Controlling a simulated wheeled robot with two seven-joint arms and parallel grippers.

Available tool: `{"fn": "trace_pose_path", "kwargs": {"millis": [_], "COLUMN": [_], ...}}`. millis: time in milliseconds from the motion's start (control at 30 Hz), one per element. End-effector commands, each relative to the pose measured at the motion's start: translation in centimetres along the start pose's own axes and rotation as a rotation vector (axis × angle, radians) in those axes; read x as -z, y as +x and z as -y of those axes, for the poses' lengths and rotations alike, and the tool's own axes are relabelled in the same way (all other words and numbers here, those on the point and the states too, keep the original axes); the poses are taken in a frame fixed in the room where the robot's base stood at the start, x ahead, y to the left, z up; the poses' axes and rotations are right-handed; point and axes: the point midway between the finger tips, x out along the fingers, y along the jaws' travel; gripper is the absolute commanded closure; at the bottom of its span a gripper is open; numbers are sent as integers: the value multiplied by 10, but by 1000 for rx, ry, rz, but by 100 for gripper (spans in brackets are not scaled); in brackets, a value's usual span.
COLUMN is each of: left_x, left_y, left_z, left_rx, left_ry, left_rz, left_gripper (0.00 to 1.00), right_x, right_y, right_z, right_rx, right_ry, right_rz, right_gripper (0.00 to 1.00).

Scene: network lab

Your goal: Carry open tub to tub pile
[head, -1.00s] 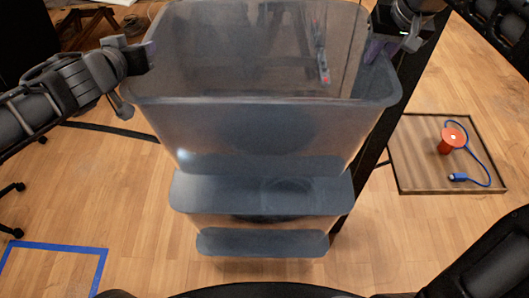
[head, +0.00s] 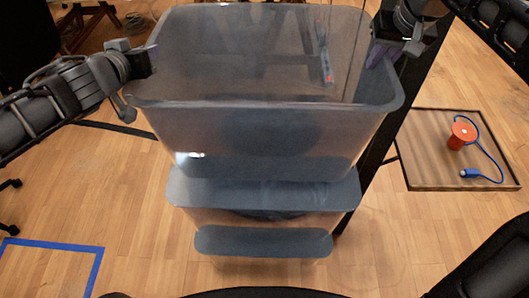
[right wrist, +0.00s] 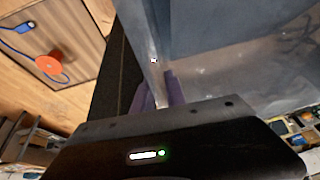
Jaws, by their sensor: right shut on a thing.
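The open tub (head: 260,130) is large, grey and see-through, and fills the middle of the head view. My right gripper (head: 385,50) is shut on its right rim; in the right wrist view the purple fingers (right wrist: 168,90) clasp the tub's edge (right wrist: 235,70). My left gripper (head: 150,60) is at the tub's upper left rim; its fingertips are largely hidden. Below the open tub shows the tub pile (head: 265,195), grey tubs one over another. I cannot tell whether the open tub touches the pile.
A brown board (head: 430,180) at right bears a red spool (head: 462,133) with a blue cable. Blue tape (head: 50,245) marks the floor at lower left. A dark post (head: 385,130) stands behind the tub's right side. Bare wooden floor lies on both sides.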

Motion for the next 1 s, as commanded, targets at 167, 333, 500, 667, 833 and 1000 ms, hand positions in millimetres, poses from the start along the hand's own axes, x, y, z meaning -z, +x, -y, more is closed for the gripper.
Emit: {"fn": "trace_pose_path", "kwargs": {"millis": [167,333,500,667,833,1000], "left_x": [-8,-6,-6,-8,-14,-22], "left_y": [4,3,3,4,6,10], "left_z": [0,0,0,0,1,2], "left_rx": [-2,-2,-2,-2,-2,-2], "left_ry": [0,1,0,0,0,0], "left_rz": [-6,-6,-6,-6,-6,-6], "left_gripper": [100,100,100,100,100,100], "right_x": [-3,-2,-2,-3,-6,-9], "right_y": [9,8,8,10,15,23], "right_z": [-1,-1,-1,-1,-1,-2], "right_rx": [0,0,0,0,0,0], "right_ry": [0,0,0,0,0,0], "right_rz": [-6,-6,-6,-6,-6,-5], "right_gripper": [100,100,100,100,100,100]}}
